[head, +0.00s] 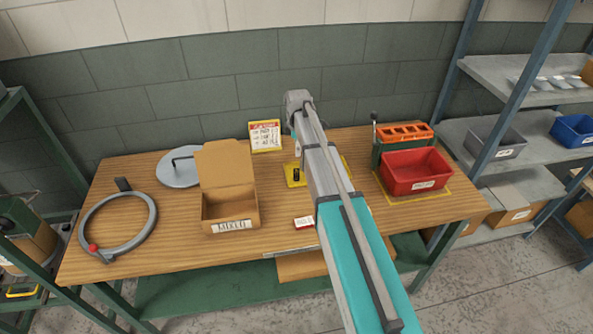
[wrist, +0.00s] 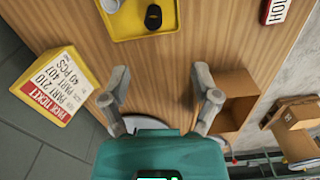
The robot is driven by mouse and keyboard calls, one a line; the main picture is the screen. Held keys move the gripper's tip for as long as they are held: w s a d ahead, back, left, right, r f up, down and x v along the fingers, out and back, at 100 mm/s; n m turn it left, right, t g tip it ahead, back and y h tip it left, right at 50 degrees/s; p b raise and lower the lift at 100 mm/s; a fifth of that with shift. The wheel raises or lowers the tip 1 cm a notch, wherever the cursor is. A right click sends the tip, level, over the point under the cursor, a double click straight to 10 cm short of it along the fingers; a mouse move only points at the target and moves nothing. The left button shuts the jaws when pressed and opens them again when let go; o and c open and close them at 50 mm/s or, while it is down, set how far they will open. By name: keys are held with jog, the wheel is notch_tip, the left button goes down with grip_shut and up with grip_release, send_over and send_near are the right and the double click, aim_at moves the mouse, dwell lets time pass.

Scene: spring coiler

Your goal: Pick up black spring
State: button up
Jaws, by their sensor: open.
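The black spring (wrist: 153,17) is a small dark piece on a yellow tray (wrist: 118,22) at the top of the wrist view. In the head view, a small dark piece that looks like the spring (head: 296,174) shows on the yellow tray (head: 291,183), just left of my arm. My gripper (wrist: 161,76) is open, with nothing between its fingers. In the wrist view the spring lies ahead of the fingertips, apart from them.
An open cardboard box (head: 231,210) stands left of my arm, with a yellow-framed card (head: 265,136) behind it. A red bin (head: 416,170) and an orange rack (head: 405,133) stand right. A grey ring (head: 118,225) lies far left. A small red-and-white label block (head: 303,222) lies near the front.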

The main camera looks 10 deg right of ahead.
aim_at(297, 170)
jog(key=shift+w+r+n, duration=0.25)
jog(key=shift+w+n, duration=0.15)
jog(key=shift+w, duration=0.15)
jog(key=shift+f, duration=0.1)
notch_tip(297, 170, down, 8)
jog(key=b, duration=0.8)
jog(key=shift+f, duration=0.25)
jog(key=shift+b, duration=0.35)
jog(key=shift+f+b, duration=2.55)
jog(key=shift+f, duration=0.05)
grip_shut()
